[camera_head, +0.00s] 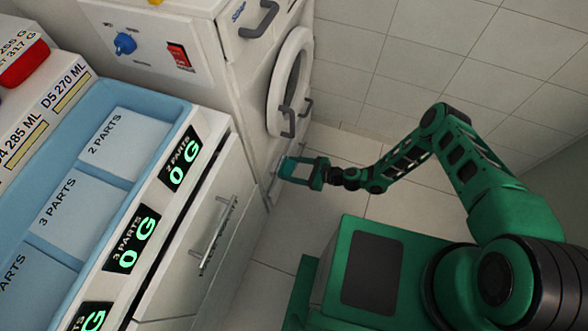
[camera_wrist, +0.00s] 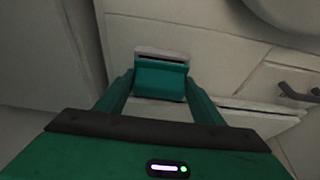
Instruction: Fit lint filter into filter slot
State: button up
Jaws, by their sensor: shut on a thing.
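The lint filter (camera_wrist: 160,84) is a teal block with a light grey front edge (camera_wrist: 162,53) in the wrist view. My gripper (camera_wrist: 161,76) is shut on it, with one green finger on each side. In the head view, my gripper (camera_head: 305,171) reaches low to the front of the white washing machine, and the teal-blue filter (camera_head: 289,167) shows at its tip. The filter is close against the machine's lower front. The filter slot is not clearly visible, hidden behind the filter and fingers, so I cannot tell whether the filter is inside it.
The white machine (camera_head: 240,100) has a round door (camera_head: 291,82) with a grey handle above my gripper. A cabinet with a bar handle (camera_head: 214,232) and a blue tray (camera_head: 188,107) stand to the left. A pale ledge (camera_wrist: 262,108) shows right of the fingers. Tiled floor is free nearby.

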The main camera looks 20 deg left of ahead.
jog(key=shift+a, duration=0.65)
jog(key=o, duration=1.5)
jog(key=w+v, duration=0.1)
jog(key=v, duration=0.9)
jog(key=shift+s+d+r, duration=0.15)
jog(key=shift+s+d, duration=0.2)
jog(key=shift+s, duration=0.1)
jog(key=shift+w, duration=0.1)
